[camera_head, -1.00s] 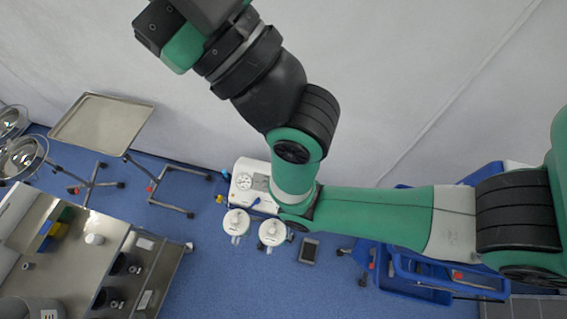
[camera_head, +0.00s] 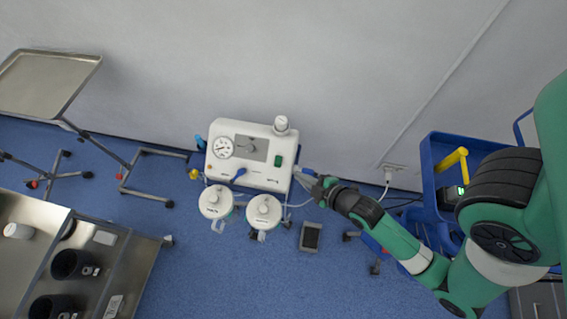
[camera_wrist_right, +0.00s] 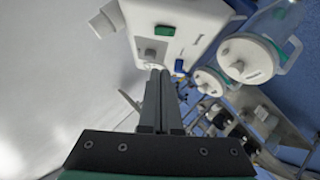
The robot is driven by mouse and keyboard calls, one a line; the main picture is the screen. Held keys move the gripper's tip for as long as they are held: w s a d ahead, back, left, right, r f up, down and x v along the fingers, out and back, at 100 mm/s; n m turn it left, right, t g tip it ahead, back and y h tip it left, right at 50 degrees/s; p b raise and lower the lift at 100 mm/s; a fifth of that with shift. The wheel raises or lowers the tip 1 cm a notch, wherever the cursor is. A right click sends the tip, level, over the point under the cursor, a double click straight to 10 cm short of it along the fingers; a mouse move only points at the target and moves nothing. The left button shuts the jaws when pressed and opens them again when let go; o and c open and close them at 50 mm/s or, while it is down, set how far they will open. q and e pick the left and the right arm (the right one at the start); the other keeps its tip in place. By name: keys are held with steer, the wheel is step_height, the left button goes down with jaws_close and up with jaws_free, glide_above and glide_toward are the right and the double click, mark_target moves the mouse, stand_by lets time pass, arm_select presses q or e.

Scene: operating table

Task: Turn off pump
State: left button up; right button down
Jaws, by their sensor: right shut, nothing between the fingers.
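The pump (camera_head: 252,150) is a white unit with a round gauge (camera_head: 222,148), a grey panel and a green switch (camera_head: 278,161) on its right side. My right gripper (camera_head: 303,172) is beside the pump's lower right side, close to the switch. In the wrist view the right gripper (camera_wrist_right: 158,76) is shut with its fingers together and empty. Whether it touches the pump I cannot tell. My left gripper is not in view.
Two white-lidded canisters (camera_head: 215,202) (camera_head: 264,212) hang below the pump. A foot pedal (camera_head: 310,237) lies on the blue floor. A blue cart (camera_head: 437,150) stands to the right. A steel cart (camera_head: 130,262) and tray (camera_head: 45,82) are at left.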

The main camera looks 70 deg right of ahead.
steer(key=b, duration=0.3)
glide_toward(276, 158)
steer(key=w+a, duration=0.1)
steer(key=w, duration=0.2)
steer(key=d+f, duration=0.1)
steer(key=w+d+f+b, duration=0.1)
steer(key=shift+w+d+f+b, duration=0.1)
steer(key=shift+d+f+b, duration=0.15)
steer(key=shift+f+b, duration=0.1)
steer(key=shift+d+f, duration=0.25)
steer(key=shift+d, duration=0.05)
